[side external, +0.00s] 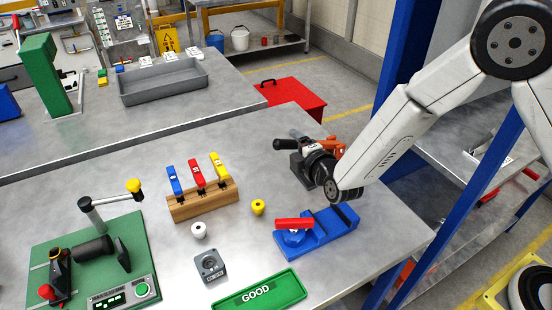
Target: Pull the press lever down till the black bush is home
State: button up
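My gripper (302,165) is at the end of the white arm, over the right part of the front table. It is small and seen from behind, so its fingers and any hold on something cannot be made out. A green press-like column (40,72) stands at the back left, far from my gripper. A lever with a yellow knob (134,186) rises from a green base plate (128,238) at the front left. A black cylinder (94,249) lies on that plate. I cannot tell which is the press lever, and no black bush is clearly identifiable.
A wooden rack (203,204) with blue, red and yellow pieces stands mid-table. A blue fixture (327,232) with a red handle, a grey block (210,265) and a green GOOD tray (261,292) lie nearby. A grey tray (163,90) is on the back bench.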

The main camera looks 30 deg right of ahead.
jog(key=s+d+r, duration=0.1)
jog(key=s+r, duration=0.2)
jog(key=s, duration=0.3)
jog(key=shift+d, duration=0.3)
jog(key=shift+s, duration=0.1)
grip_shut()
jog(key=d+r+m+g+y, duration=0.3)
jog(key=r+m+g, duration=0.1)
jog(key=m, duration=1.6)
jog(key=shift+w+d+r, duration=0.2)
jog(key=shift+r, duration=0.7)
